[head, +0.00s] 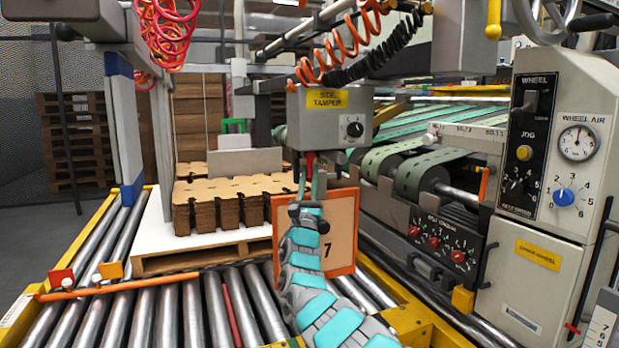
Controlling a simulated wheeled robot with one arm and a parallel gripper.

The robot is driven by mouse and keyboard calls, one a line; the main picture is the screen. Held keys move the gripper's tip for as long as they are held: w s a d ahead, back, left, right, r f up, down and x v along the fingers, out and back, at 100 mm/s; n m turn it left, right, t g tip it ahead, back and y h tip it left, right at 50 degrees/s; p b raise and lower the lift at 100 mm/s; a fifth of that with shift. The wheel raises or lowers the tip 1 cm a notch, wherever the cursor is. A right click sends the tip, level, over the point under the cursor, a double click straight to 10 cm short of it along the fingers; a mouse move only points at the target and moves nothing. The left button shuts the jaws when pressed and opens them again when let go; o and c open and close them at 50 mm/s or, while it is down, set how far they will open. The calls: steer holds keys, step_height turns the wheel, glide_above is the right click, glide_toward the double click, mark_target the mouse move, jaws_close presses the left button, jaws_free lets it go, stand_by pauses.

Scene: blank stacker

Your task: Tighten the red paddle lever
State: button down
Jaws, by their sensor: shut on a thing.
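The red paddle lever (311,163) hangs below the grey side tamper box (330,120), which has a yellow label and a black knob. Only a narrow upper strip of the lever shows. My gripper (310,182) reaches up from below and is shut on the lever, with a finger on each side of it. My grey and teal arm covers what lies beneath.
An orange-framed board (343,225) marked 7 stands right behind my arm. Stacked brown blanks (225,212) sit on a pallet (200,256) over rollers (150,318). A control cabinet (548,200) stands at right. Coiled hoses (345,50) hang above.

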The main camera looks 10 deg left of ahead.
steer(key=c, duration=1)
jaws_free()
steer(key=shift+w+d, duration=0.1)
steer(key=shift+s+f, duration=0.45)
steer(key=shift+v, duration=3.3)
